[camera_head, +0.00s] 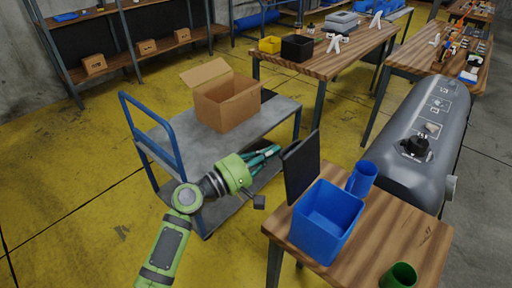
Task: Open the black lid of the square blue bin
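The square blue bin (322,228) stands on the near wooden table. Its top is uncovered and I see into it; it looks empty. The black lid (301,168) stands steeply raised at the bin's back left side. My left gripper (267,157) is to the left of the lid, with a visible gap between them. Its fingers point right, towards the lid, and nothing is clearly held. The fingers are too small to tell whether they are open or shut. My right gripper is not in view.
A blue cylindrical container (362,178) stands behind the bin, and a green cup (400,276) at the table's front. A grey cart (180,140) with an open cardboard box (228,103) stands left. Yellow floor (70,190) is clear at left.

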